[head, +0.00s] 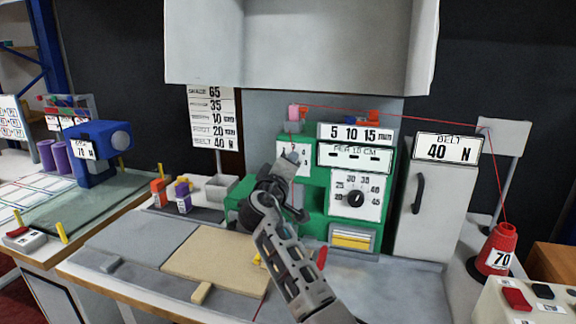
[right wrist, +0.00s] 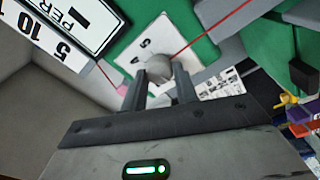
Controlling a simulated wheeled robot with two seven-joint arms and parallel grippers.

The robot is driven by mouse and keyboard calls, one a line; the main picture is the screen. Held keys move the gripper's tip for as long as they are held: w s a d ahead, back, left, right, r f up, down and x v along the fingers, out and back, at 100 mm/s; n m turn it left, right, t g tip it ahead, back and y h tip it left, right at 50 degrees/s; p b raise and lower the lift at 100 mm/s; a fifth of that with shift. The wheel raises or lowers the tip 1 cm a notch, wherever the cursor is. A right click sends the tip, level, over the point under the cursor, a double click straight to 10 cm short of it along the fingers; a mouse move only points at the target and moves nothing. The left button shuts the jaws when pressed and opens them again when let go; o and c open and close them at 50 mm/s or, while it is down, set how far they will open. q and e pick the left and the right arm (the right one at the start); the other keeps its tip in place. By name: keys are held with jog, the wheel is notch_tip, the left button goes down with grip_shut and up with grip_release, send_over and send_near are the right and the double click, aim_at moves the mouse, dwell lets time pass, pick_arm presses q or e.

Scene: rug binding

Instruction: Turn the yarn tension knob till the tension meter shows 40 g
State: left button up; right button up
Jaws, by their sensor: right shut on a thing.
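The knob is a small grey round knob (right wrist: 158,68) on a white plate with numerals (right wrist: 150,48), seen in the right wrist view; a 4 and a 5 are readable there. In the head view the plate (head: 302,151) is on the green machine's left part, and my gripper hides the knob. My right gripper (head: 285,166) is shut on the knob; its two fingers also show in the right wrist view (right wrist: 159,84). A white dial (head: 372,183) with numbers 20 to 45 and a black centre sits to the right. No reading marked in grams is legible. My left gripper is out of view.
Red yarn (head: 400,114) runs from a red cone (head: 497,250) over a post to a pink guide (head: 294,112). A grey cabinet (head: 428,215) stands right of the machine. A tan board (head: 215,254) lies on the bench, and a blue machine (head: 100,145) stands at left.

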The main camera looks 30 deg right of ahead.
jog(key=shift+f, duration=0.15)
jog(key=o, duration=1)
jog(key=shift+c, duration=0.2)
jog(key=shift+s+a, duration=0.1)
pick_arm(q)
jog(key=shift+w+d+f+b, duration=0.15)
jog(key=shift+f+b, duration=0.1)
jog(key=shift+b, duration=0.9)
pick_arm(e)
jog(key=v, duration=1.5)
jog(key=shift+s+a, duration=0.3)
